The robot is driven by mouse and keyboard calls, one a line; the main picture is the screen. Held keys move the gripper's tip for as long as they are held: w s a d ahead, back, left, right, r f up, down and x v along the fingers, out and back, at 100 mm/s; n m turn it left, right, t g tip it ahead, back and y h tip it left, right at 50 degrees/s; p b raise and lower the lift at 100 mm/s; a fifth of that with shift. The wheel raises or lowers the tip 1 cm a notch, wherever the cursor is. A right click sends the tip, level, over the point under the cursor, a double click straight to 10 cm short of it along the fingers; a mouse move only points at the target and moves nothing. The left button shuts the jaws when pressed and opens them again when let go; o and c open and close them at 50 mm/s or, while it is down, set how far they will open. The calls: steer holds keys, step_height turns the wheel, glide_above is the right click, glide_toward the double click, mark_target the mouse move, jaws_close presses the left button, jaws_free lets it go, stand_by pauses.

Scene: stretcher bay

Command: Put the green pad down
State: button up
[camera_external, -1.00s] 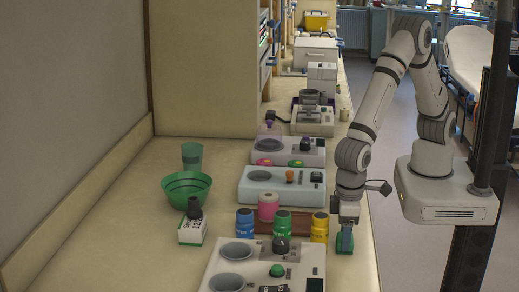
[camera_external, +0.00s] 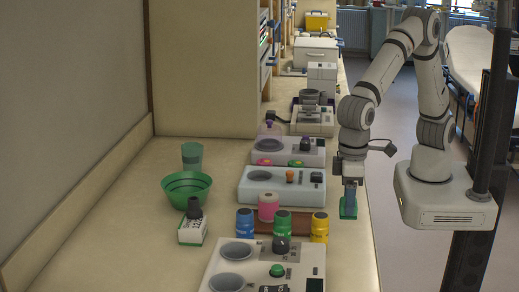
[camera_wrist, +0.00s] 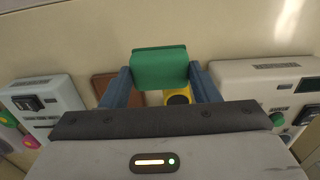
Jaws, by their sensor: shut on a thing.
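The green pad (camera_wrist: 159,67) is held between the two blue fingers of my gripper (camera_wrist: 163,82) in the wrist view. In the external view my gripper (camera_external: 349,200) points down over the right side of the bench, with the green pad (camera_external: 348,214) at its fingertips. The gripper is shut on the pad. The pad appears to be above the bench top, but I cannot tell the exact gap.
A yellow bottle (camera_external: 320,227), a green bottle (camera_external: 283,223) and a blue bottle (camera_external: 245,222) stand left of my gripper. White devices (camera_external: 282,186) line the bench. A green bowl (camera_external: 187,188) stands further left. The bench's right strip (camera_external: 350,258) is clear.

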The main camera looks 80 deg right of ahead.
step_height(320, 180, up, 6)
steer(key=shift+f, duration=0.25)
steer(key=w+d+m+p, duration=0.1)
steer(key=w+d+m, duration=0.4)
steer(key=w+d, duration=0.8)
steer(key=w+d+m, duration=0.5)
steer(key=w+d, duration=0.4)
steer(key=w, duration=0.7)
steer(key=w+d+m, duration=0.4)
steer(key=w+d, duration=0.1)
steer(key=d, duration=0.9)
steer(key=w+d+m, duration=0.4)
steer(key=d, duration=1.1)
steer(key=f, duration=0.3)
steer(key=f+p, duration=0.1)
steer(key=f, duration=0.6)
steer(key=shift+w+a+f+p, duration=0.15)
steer(key=shift+a+f+p, duration=0.1)
steer(key=shift+p, duration=0.15)
steer(key=shift+f+p, duration=0.4)
steer(key=shift+f, duration=2.1)
steer(key=o, duration=0.7)
steer(key=shift+c, duration=0.2)
steer(key=o, duration=0.3)
steer(key=shift+r, duration=0.1)
